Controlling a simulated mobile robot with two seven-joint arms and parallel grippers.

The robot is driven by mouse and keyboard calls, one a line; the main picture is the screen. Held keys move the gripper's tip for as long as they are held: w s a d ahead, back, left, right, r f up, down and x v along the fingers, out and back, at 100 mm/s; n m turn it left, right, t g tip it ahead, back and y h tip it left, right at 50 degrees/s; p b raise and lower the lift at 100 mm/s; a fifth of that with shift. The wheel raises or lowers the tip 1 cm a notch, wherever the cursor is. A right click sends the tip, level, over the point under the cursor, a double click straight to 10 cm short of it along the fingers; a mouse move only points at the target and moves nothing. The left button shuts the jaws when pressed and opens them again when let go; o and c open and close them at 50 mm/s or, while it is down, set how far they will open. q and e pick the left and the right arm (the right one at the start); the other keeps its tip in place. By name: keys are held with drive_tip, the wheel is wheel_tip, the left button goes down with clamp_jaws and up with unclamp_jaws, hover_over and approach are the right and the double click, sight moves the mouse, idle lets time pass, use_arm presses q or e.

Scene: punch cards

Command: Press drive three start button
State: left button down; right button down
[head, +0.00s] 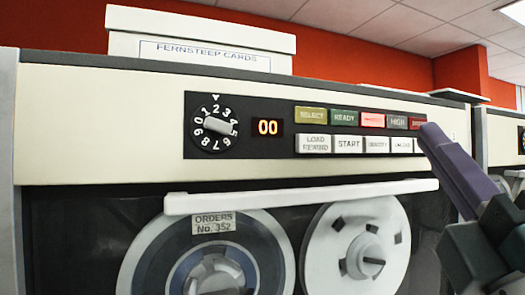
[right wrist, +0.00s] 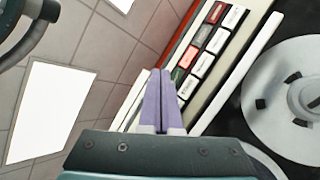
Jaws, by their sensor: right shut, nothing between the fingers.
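A tape drive front (head: 100,90) faces me, with a black control panel (head: 240,108) holding two rows of buttons. The white START button (head: 348,145) is second from the left in the lower row, beside LOAD REWIND (head: 315,144). I see no drive number that I can be sure of. My right gripper (head: 430,132) is shut and empty, its purple fingers at the panel's right end, partly hiding the last buttons. START is clear of it. In the right wrist view the shut fingers (right wrist: 158,78) point toward the slanted button rows. My left gripper is not in view.
A numbered dial (head: 218,126) and a lit "00" display (head: 267,127) sit left of the buttons. A white ledge (head: 290,195) juts below the panel, above two tape reels (head: 205,262). A white card box (head: 200,40) stands on top. Another drive (head: 503,140) is at right.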

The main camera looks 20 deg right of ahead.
sight(346, 144)
drive_tip(key=shift+a+h, duration=0.1)
drive_tip(key=shift+h, duration=0.2)
drive_tip(key=shift+w+a+b, duration=0.15)
drive_tip(key=shift+w+b, duration=0.15)
drive_tip(key=shift+w, duration=1.9)
drive_tip(key=shift+w+a+b, duration=0.15)
drive_tip(key=shift+w+b, duration=0.1)
drive_tip(key=shift+w, duration=1.9)
